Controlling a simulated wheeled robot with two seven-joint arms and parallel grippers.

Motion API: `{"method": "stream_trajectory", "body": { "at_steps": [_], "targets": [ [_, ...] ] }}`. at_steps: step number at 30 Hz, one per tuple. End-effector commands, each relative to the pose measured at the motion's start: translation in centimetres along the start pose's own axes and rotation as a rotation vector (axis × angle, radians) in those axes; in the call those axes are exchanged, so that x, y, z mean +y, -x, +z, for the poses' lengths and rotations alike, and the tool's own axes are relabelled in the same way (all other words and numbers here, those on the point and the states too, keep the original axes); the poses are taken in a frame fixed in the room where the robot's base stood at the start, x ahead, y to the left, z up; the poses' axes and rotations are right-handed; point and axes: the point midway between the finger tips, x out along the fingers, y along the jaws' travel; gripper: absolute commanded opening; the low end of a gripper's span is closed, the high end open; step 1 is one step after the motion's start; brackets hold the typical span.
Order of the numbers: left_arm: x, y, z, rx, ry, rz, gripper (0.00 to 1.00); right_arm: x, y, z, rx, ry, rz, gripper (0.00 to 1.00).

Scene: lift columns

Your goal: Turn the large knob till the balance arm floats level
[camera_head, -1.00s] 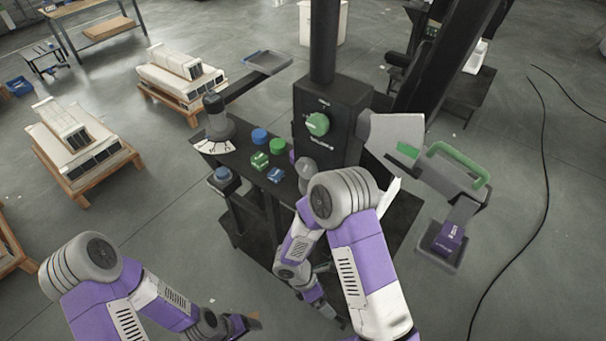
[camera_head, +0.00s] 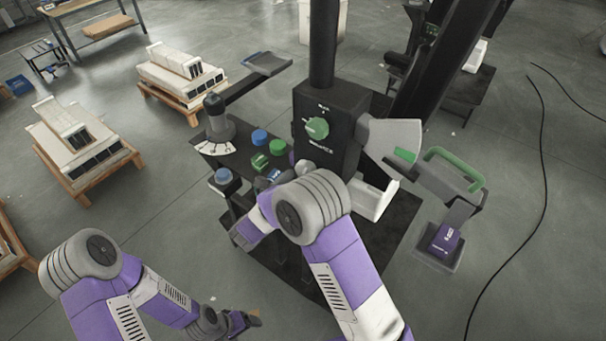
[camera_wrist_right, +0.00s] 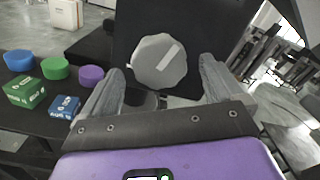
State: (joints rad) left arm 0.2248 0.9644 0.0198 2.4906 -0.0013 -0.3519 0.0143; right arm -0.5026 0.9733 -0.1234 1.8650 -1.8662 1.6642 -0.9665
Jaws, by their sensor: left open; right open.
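A large grey faceted knob (camera_wrist_right: 158,62) with a pale stripe sits on a black panel in the right wrist view. My right gripper (camera_wrist_right: 163,68) is open, its fingertips left and right of the knob in the picture; I see no contact. My left gripper (camera_head: 252,318) is low, away from the stand.
Blue, green and purple pucks and small boxes, such as a green box (camera_wrist_right: 25,91), lie on the dark shelf (camera_wrist_right: 30,122). A grey dial post (camera_head: 214,112) stands at the left.

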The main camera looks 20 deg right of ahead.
Motion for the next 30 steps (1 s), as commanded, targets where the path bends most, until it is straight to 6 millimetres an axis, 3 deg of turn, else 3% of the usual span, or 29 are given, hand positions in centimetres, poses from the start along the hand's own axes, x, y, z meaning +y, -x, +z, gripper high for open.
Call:
{"method": "stream_trajectory", "body": {
  "at_steps": [6,14,25,30],
  "targets": [
    [0.0,0.1,0.0,0.000,0.000,0.000,0.82,0.0,-2.0,0.0,0.002,0.000,-0.001,0.95],
    [0.0,0.1,0.0,0.000,0.000,0.000,0.82,0.0,-2.1,0.0,0.001,-0.001,0.001,0.95],
    [0.0,0.1,0.0,0.000,0.000,0.000,0.82,0.0,-2.1,0.0,0.002,-0.001,0.000,0.41],
    [0.0,0.0,0.0,0.000,0.000,0.000,0.82,0.0,-2.1,-0.1,0.002,-0.007,0.000,0.39]
  ]
}}
